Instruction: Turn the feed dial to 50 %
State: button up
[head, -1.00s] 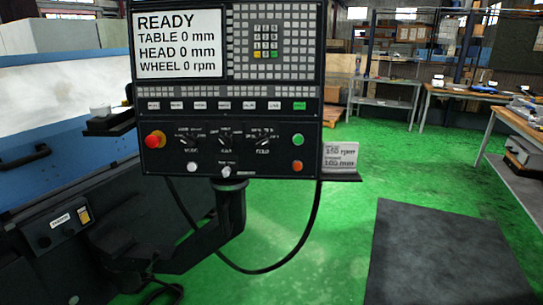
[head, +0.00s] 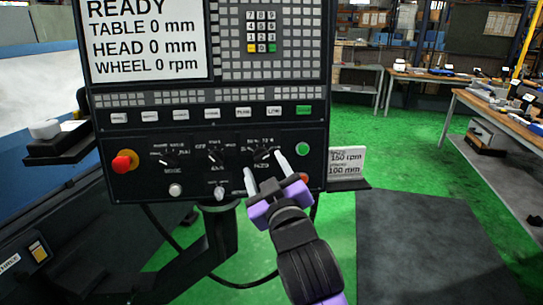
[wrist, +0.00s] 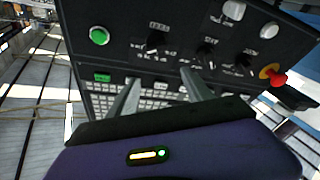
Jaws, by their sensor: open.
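The feed dial (head: 261,154) is the rightmost of three black rotary dials on the lower black panel. Its label and setting are too small to read. In the wrist view the panel appears upside down, and the feed dial (wrist: 155,41) is the one nearest the green button. My gripper (head: 265,169) is open and empty, its two pale fingers pointing up at the panel just below the feed dial. In the wrist view the fingertips (wrist: 160,76) stand apart, with the dial beyond them. I cannot tell the exact gap, but nothing is between the fingers.
The screen (head: 146,40) reads READY, TABLE 0 mm, HEAD 0 mm, WHEEL 0 rpm. A red emergency knob (head: 124,162) is at the panel's left. A green button (head: 302,149) sits right of the feed dial. A card (head: 346,162) stands on a ledge at the right.

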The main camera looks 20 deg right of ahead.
aim_at(264, 162)
jog(key=shift+g+h, duration=0.4)
jog(key=shift+g, duration=0.2)
jog(key=w+f, duration=0.1)
jog(key=w, duration=0.1)
jog(key=w+d+f, duration=0.1)
jog(key=w, duration=0.2)
jog(key=w+d+p, duration=0.1)
jog(key=w, duration=0.2)
jog(key=shift+d+f, duration=0.25)
jog(key=shift+f, duration=0.15)
grip_shut()
